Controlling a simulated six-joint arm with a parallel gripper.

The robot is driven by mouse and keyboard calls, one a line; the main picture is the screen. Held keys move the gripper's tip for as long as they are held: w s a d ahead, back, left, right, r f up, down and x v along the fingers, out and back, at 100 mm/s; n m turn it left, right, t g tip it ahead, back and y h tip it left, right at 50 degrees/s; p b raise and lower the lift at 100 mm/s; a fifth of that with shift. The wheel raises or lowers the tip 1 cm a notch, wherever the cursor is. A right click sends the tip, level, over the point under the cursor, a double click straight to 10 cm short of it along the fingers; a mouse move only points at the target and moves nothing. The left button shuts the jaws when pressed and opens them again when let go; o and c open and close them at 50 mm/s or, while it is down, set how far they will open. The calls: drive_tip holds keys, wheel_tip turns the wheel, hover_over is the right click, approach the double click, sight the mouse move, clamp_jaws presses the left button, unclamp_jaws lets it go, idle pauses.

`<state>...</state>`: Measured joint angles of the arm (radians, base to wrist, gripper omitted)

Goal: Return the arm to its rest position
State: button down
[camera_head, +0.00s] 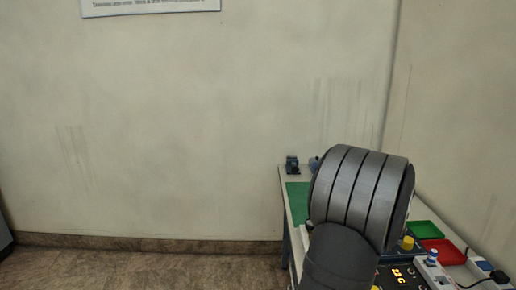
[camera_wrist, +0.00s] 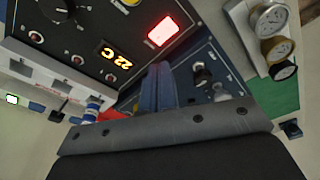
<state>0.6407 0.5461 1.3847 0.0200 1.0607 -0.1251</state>
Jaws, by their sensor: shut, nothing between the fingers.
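My gripper (camera_wrist: 161,72) shows in the wrist view as two dark fingers held together beyond the grey wrist plate, with nothing between them. It is over the oxygen trainer's dark control panel (camera_wrist: 128,25), apart from the lit parts, though the exact gap cannot be told. The panel has an orange display reading 22 C (camera_wrist: 116,54) and a lit red switch (camera_wrist: 162,31). In the head view my arm's large grey link stands in front of the bench (camera_head: 288,174) and hides my gripper and much of the panel (camera_head: 390,275).
A green tray (camera_head: 425,229) and a red tray (camera_head: 452,252) lie at the bench's right side. A white power strip with plugs (camera_head: 470,268) is near them. Round gauges (camera_wrist: 270,20) stand beside the panel in the wrist view. The floor (camera_head: 130,268) left of the bench is clear.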

drive_tip(key=shift+r, duration=0.3)
drive_tip(key=shift+f, duration=3.5)
drive_tip(key=shift+r, duration=0.15)
